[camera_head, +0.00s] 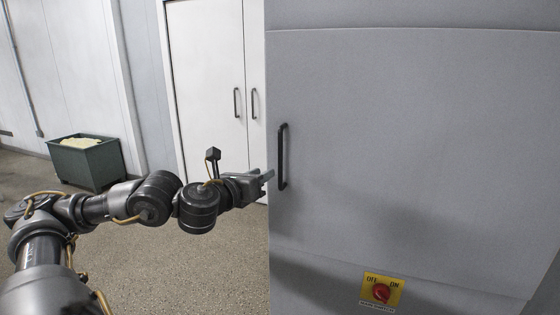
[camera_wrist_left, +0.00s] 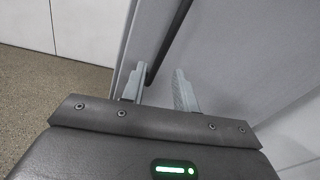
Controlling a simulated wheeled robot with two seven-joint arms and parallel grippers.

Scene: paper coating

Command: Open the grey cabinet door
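The grey cabinet door (camera_head: 420,150) fills the right half of the head view and appears closed. Its black vertical bar handle (camera_head: 282,158) is near the door's left edge. My left gripper (camera_head: 270,175) is beside the lower part of the handle, its fingertips pointing at it. In the left wrist view the two fingers of my left gripper (camera_wrist_left: 158,71) are spread apart. The lower end of the handle (camera_wrist_left: 172,40) shows between them, nearer the left finger. I cannot tell whether a finger touches it. My right gripper is not in view.
A yellow OFF/ON plate with a red rotary switch (camera_head: 382,292) is on the cabinet below the door. White double doors (camera_head: 205,90) with black handles stand behind. A green bin (camera_head: 88,165) stands at the left wall. The floor (camera_head: 225,265) before the cabinet is clear.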

